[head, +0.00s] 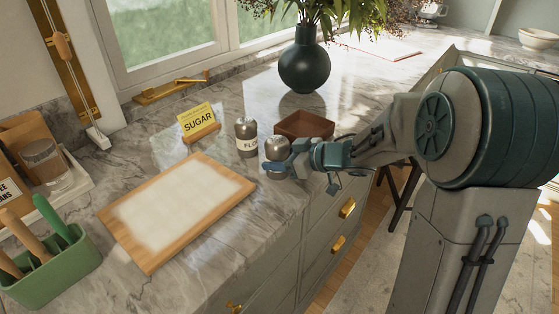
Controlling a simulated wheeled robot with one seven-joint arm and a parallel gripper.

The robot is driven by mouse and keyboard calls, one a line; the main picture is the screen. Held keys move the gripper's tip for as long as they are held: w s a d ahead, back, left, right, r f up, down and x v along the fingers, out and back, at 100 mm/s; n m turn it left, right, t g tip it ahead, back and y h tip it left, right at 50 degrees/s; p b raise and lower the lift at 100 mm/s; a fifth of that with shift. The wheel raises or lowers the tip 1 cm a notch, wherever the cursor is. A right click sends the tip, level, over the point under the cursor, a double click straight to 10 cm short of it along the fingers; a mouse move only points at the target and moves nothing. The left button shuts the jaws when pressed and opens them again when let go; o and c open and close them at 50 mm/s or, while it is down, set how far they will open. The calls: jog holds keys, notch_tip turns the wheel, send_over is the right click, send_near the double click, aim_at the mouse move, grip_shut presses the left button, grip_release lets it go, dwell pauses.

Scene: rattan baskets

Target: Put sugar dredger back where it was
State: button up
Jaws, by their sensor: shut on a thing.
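A metal dredger with a rounded top (276,149) is at my gripper (277,166), near the front edge of the counter. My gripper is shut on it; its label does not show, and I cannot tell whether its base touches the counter. A second metal dredger (246,138), with a white label starting "FLO", stands upright just left of it. A yellow card reading "SUGAR" (198,119) stands in a wooden holder farther left, with bare marble around it.
A wooden board (149,256) dusted white lies in front of the card. A small brown wooden box (305,126) is behind my gripper. A dark vase (304,66) with leaves stands at the back. A green utensil holder (58,270) is at lower left.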

jog(key=o, duration=1)
jog(key=shift+o, duration=0.2)
